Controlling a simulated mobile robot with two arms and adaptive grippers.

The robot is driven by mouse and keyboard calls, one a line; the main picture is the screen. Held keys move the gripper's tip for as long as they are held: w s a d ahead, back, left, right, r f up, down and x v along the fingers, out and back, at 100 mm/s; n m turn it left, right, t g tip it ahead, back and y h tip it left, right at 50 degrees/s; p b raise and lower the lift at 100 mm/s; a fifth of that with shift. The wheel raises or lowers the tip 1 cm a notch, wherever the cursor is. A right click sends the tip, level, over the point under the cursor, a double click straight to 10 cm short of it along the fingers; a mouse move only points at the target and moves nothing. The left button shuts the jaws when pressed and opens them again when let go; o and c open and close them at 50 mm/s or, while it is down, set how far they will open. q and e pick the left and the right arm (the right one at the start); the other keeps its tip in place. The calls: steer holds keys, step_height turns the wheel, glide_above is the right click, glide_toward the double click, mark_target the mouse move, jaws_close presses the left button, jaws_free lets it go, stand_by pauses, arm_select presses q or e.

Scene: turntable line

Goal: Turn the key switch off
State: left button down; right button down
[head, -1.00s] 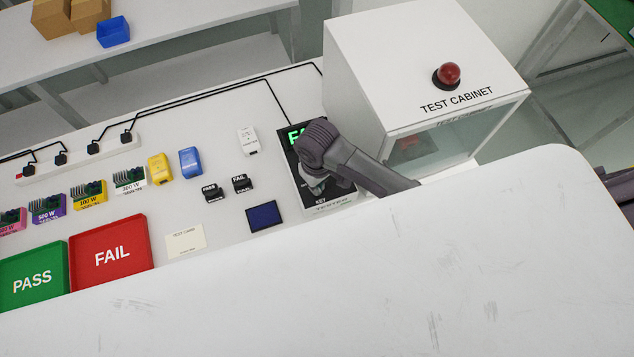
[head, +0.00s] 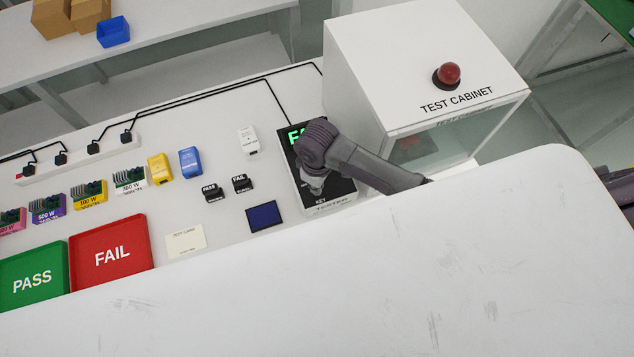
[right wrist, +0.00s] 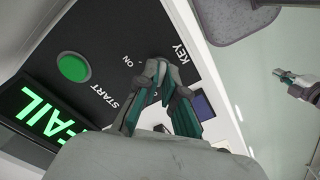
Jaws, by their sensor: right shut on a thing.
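The tester (head: 340,190) stands beside the test cabinet, its black panel partly hidden by my right arm. My right gripper (head: 314,188) points down at the panel's near end, by the KEY label. In the right wrist view its fingertips (right wrist: 160,72) are closed together between the ON and KEY labels, shut on the key switch. The key itself is hidden by the fingers, so its angle cannot be read. A gripper that looks like my left one (right wrist: 290,80) shows at the right of that view, apart from the tester; its jaws are too small to judge.
The green START button (right wrist: 73,67) and lit green FAIL display (right wrist: 40,110) are on the same panel. The test cabinet (head: 430,70) with a red lamp (head: 447,75) stands close right. Black PASS and FAIL stamps (head: 242,184) and a blue pad (head: 264,216) lie left.

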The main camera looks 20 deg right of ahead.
steer(key=shift+w+r, duration=0.1)
steer(key=c, duration=1.3)
jaws_free()
step_height(320, 180, up, 12)
steer(key=shift+f, duration=0.1)
